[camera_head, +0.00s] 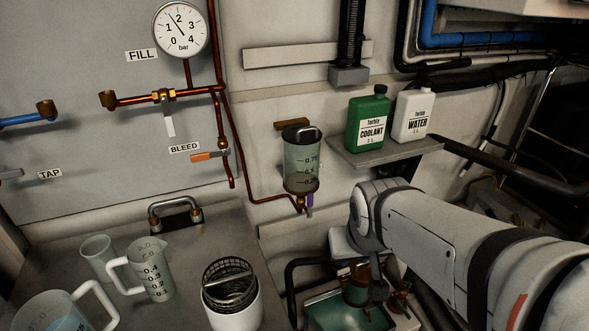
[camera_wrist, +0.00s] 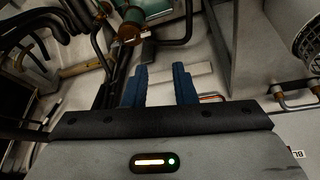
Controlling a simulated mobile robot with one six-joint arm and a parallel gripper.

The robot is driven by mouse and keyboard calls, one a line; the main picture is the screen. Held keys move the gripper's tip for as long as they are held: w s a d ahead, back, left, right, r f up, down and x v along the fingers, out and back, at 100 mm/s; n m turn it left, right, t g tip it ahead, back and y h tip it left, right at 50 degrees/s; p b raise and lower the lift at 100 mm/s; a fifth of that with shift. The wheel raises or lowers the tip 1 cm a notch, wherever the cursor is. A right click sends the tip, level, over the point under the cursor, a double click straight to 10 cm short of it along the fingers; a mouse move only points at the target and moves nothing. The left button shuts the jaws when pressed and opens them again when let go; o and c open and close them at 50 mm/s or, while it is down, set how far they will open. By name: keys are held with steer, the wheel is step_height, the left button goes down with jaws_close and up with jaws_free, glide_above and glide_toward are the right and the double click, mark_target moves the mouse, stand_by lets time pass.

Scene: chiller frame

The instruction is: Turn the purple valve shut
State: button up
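The purple valve (camera_head: 309,200) is a small lever under the clear graduated reservoir (camera_head: 301,165), next to a copper fitting at the end of a thin pipe. The lever seems to hang straight down, but it is small here. I cannot make out the valve in the wrist view. My gripper (camera_wrist: 160,68) shows there with two blue fingers apart and nothing between them. In the head view my arm comes in from the right, and its wrist is below and to the right of the valve, apart from it. The fingers are not clear there.
A green coolant bottle (camera_head: 367,121) and a white water bottle (camera_head: 412,115) stand on a shelf (camera_head: 385,150) right of the reservoir. A worktop with jugs (camera_head: 151,268) and a strainer cup (camera_head: 232,300) lies at lower left. An orange lever (camera_head: 205,157) is on the wall panel.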

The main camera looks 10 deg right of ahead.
steer(key=shift+o, duration=1.2)
steer(key=w+d+f+t+b, duration=0.1)
steer(key=w+f+t+b, duration=0.1)
steer(key=w+f+b, duration=0.1)
steer(key=w+d+f+t+b, duration=0.2)
steer(key=w+t+b, duration=0.1)
steer(key=w, duration=0.4)
steer(key=shift+w+f+t+b, duration=0.3)
steer(key=shift+w+f+b, duration=0.1)
steer(key=shift+b, duration=0.45)
steer(key=n+t+y+b, duration=0.3)
steer(key=t+y+b, duration=0.3)
steer(key=b, duration=0.5)
glide_toward(311, 197)
steer(key=t, duration=0.1)
steer(key=shift+h, duration=0.3)
steer(key=x, duration=0.8)
steer(key=shift+a+f+b, duration=0.25)
steer(key=shift+b, duration=0.05)
steer(key=shift+c, duration=0.5)
jaws_close()
